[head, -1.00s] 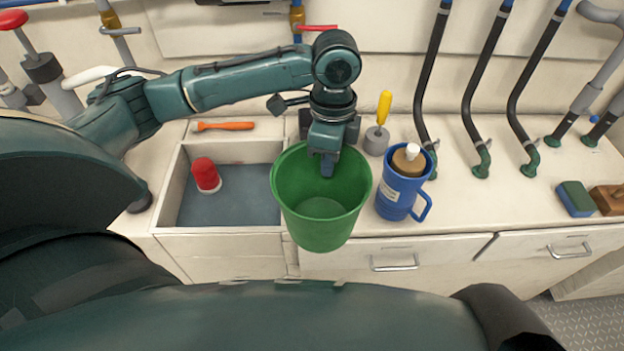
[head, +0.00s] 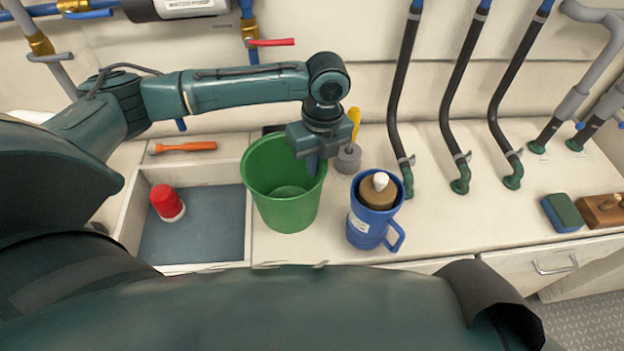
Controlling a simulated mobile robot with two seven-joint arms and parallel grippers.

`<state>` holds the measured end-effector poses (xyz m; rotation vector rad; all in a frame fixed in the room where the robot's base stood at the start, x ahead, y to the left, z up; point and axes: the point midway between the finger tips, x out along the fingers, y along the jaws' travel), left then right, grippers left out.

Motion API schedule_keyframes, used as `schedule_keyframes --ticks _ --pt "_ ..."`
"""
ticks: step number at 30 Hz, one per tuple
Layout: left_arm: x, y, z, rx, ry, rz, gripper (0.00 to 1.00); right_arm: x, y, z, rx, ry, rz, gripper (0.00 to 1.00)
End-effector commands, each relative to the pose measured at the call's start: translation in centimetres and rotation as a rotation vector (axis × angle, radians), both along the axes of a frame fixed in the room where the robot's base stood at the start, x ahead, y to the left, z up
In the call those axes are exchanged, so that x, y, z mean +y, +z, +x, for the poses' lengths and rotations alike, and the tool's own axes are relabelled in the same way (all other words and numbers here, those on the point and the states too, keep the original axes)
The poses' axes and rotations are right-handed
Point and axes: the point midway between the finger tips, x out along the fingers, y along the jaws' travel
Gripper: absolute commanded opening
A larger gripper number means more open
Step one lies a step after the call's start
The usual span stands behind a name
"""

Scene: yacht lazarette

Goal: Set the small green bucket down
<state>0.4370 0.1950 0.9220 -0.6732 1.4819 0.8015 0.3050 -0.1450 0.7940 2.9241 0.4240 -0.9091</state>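The small green bucket (head: 287,212) is upright and empty. It is over the counter strip between the recessed tray and the blue jug, its base on the counter or just above it; I cannot tell which. My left gripper (head: 312,165) reaches down at the bucket's back right rim and appears shut on it. One finger shows inside the bucket; the other is hidden behind the wall. My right gripper is not in view.
The blue jug (head: 364,222) stands close right of the bucket. A grey cup-shaped thing with a yellow handle (head: 354,124) is behind it. The recessed tray (head: 205,268) at left holds a red-capped item (head: 166,202). Black hoses (head: 400,95) rise further right.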

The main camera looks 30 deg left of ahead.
Motion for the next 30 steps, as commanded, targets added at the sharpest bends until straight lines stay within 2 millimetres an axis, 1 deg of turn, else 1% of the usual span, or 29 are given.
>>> schedule_keyframes --ticks 2,7,10,12,23,24,30 --pt "0.0 -0.8 0.0 0.002 0.001 0.000 0.00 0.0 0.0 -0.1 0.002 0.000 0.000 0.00" --pt "0.0 -3.7 -0.1 0.002 0.001 0.000 0.00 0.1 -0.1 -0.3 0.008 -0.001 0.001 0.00" --pt "0.0 -4.8 0.0 0.001 0.001 0.000 0.00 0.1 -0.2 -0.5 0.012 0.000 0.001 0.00" --pt "0.0 -5.2 0.0 -0.001 0.000 0.001 0.00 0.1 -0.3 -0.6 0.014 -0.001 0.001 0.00" --pt "0.0 -5.5 0.0 0.000 0.001 0.000 0.00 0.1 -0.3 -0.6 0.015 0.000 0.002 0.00" --pt "0.0 -5.5 0.0 -0.001 0.001 -0.001 0.06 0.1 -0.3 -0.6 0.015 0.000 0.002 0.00" --pt "0.0 -5.5 0.0 0.000 0.001 0.000 0.22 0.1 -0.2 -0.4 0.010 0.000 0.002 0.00"
